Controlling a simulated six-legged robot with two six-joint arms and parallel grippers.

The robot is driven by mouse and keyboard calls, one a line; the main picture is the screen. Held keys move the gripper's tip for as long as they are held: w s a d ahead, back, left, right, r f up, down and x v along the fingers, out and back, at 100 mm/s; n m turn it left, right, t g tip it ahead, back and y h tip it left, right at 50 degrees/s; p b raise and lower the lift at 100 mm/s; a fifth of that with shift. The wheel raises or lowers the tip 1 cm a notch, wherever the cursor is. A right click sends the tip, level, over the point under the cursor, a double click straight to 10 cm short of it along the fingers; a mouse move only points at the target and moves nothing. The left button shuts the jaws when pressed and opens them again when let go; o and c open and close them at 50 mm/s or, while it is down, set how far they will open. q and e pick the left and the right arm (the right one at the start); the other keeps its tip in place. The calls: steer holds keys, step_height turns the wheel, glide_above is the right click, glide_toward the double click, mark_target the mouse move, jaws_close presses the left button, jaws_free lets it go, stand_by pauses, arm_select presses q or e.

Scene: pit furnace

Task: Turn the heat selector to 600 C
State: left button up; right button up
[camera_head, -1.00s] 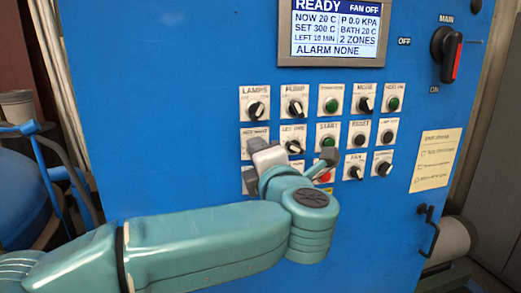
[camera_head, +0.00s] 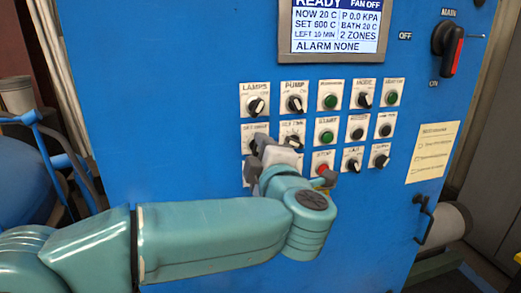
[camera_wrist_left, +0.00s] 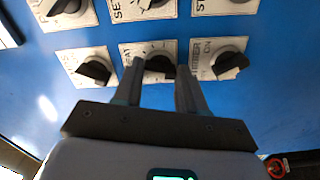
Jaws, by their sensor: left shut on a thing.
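The heat selector (camera_wrist_left: 158,68) is a black knob on a white plate in the left wrist view, its label partly covered. The left gripper (camera_wrist_left: 158,78) has one finger on each side of this knob and is shut on it. In the head view the left gripper (camera_head: 258,158) is at the lower left of the control rows, and it hides the selector there. The display (camera_head: 335,28) reads SET 600 C, NOW 20 C, READY and ALARM NONE. The right gripper is not in view.
Close around are other knobs, including one to the left (camera_wrist_left: 95,70) and one to the right (camera_wrist_left: 229,65). The red stop button (camera_head: 322,169) is near my wrist. The main switch (camera_head: 447,42) is at upper right. The blue panel below the controls is bare.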

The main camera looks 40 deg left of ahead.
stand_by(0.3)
arm_select(q)
steer(key=o, duration=1.1)
steer(key=shift+c, duration=0.2)
steer(key=b+v, duration=0.4)
steer(key=v, duration=1.2)
steer(key=shift+s, duration=0.2)
steer(key=shift+d, duration=0.1)
